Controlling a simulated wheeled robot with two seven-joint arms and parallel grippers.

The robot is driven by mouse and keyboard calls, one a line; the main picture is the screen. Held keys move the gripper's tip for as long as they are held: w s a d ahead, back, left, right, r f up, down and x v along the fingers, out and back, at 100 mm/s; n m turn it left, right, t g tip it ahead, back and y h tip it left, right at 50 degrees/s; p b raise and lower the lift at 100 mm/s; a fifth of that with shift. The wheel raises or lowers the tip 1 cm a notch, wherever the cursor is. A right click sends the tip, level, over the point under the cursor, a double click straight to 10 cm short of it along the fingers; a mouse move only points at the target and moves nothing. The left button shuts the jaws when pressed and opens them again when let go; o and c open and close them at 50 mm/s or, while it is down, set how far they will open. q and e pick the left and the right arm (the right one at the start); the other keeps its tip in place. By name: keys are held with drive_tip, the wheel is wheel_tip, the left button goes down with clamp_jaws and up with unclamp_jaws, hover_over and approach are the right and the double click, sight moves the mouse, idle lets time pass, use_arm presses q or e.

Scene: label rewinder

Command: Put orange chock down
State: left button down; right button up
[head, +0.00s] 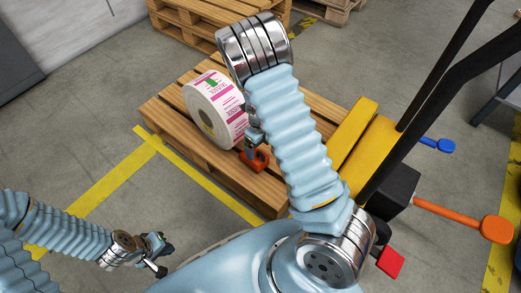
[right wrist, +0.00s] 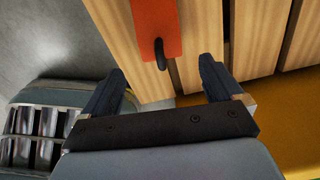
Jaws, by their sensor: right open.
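The orange chock (head: 254,159) lies on the wooden pallet near its front edge, close to the label roll (head: 216,107). In the right wrist view the chock (right wrist: 157,25) rests flat on the slats, with a dark loop at its near end. My right gripper (right wrist: 158,88) is open, its fingers apart and either side of the loop end, with nothing held between them. In the head view the right arm hides most of that gripper. My left gripper (head: 162,257) is low at the left, away from the pallet; its jaw state is unclear.
The pallet (head: 180,135) stands beside yellow floor lines. A yellow pallet truck (head: 352,130) with black handle bars stands right of it, with orange, blue and red levers. More pallets (head: 190,25) are stacked behind. The floor left of the pallet is clear.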

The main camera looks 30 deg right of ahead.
wheel_tip(320, 180, up, 8)
drive_tip(key=p, duration=0.2)
drive_tip(key=shift+f, duration=0.15)
